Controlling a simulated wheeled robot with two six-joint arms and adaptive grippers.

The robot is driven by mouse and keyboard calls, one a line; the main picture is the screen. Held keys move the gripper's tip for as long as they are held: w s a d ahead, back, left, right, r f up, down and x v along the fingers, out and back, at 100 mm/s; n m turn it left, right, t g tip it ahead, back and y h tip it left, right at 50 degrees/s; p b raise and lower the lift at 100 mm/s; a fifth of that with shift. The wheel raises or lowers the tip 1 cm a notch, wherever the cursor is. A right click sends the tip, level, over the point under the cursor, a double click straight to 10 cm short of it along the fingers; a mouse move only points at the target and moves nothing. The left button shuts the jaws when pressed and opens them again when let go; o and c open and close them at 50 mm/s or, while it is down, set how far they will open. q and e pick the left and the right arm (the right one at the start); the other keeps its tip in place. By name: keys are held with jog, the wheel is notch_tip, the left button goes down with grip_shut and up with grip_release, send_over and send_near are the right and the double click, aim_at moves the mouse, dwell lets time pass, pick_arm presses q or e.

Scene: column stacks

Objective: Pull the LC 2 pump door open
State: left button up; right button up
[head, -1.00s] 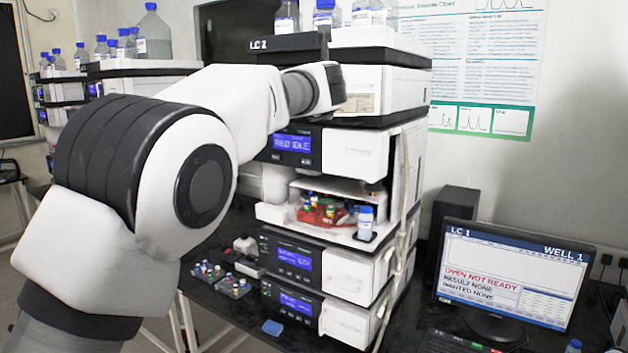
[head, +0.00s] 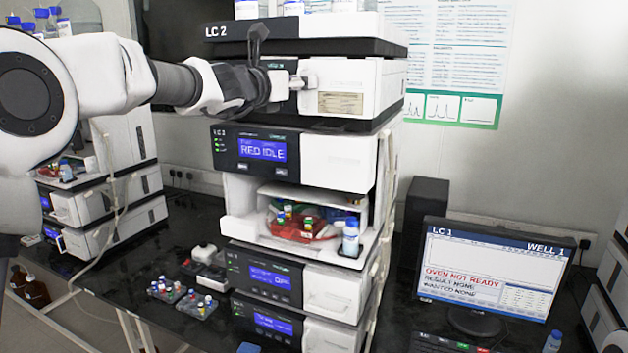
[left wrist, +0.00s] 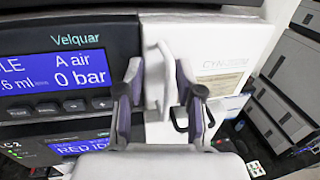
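The LC 2 pump is the upper module of the middle stack, under the top tray marked LC 2 (head: 228,31). Its white door (head: 375,85) carries a paper label and looks closed, flush with the front. In the left wrist view the door's upright white handle (left wrist: 158,80) stands beside the pump's blue display (left wrist: 52,72), which reads "A air 0 bar". My left gripper (left wrist: 156,92) is open, one finger on each side of the handle. I cannot tell whether either finger touches it. In the head view the gripper (head: 285,85) hides the pump's display. My right gripper is not in view.
Below are a module reading RED IDLE (head: 262,150), an open bay with a red vial rack (head: 295,228), and more modules. Vial trays (head: 180,291) stand on the black bench. A monitor (head: 490,272) stands at right. Another stack (head: 125,140) is at left, behind my arm.

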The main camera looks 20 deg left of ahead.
pick_arm(q)
jog(key=d+b+v, duration=0.1)
jog(key=b+v, duration=0.3)
jog(key=v, duration=0.5)
jog(key=w+d+f+g, duration=0.1)
jog(key=w+f+g, duration=0.1)
jog(key=f, duration=0.9)
jog(key=w+f+g+b, duration=0.1)
jog(key=w+f, duration=0.4)
jog(key=f, duration=0.7)
jog(key=shift+d+f+g, duration=0.3)
jog(key=shift+d+g, duration=0.05)
jog(key=shift+g, duration=0.15)
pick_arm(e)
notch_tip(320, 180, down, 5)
pick_arm(q)
jog(key=shift+w+f, duration=0.1)
jog(key=shift+w, duration=0.15)
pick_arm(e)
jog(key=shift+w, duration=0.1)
